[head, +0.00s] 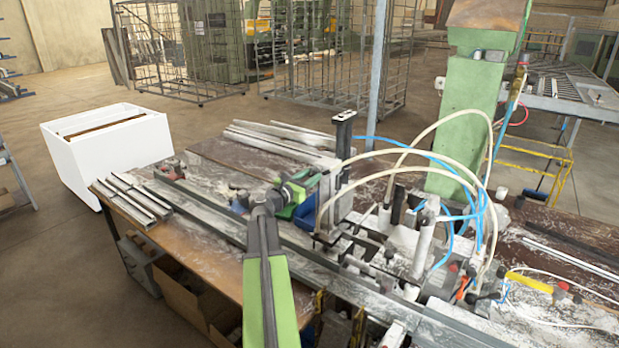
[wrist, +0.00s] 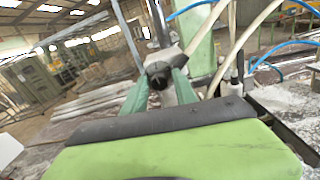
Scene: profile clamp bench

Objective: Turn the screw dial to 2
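The screw dial (wrist: 158,76) is a dark round knob on the clamp, near the middle of the wrist view. A small pale mark shows on its face, but I cannot read any number. My gripper (wrist: 162,84) has one green finger on each side of the dial. The fingertips are close to its rim; I cannot tell whether they touch it. In the head view my gripper (head: 312,184) reaches the upright clamp post (head: 343,150) from the left, and the dial is hidden there by the fingers.
White and blue hoses (head: 440,155) arch just right of the post. A green column (head: 468,120) stands behind. Metal profiles (head: 132,197) lie on the workbench at left. A white box (head: 105,150) stands beyond the bench's left end. Clamps and fittings crowd the right side.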

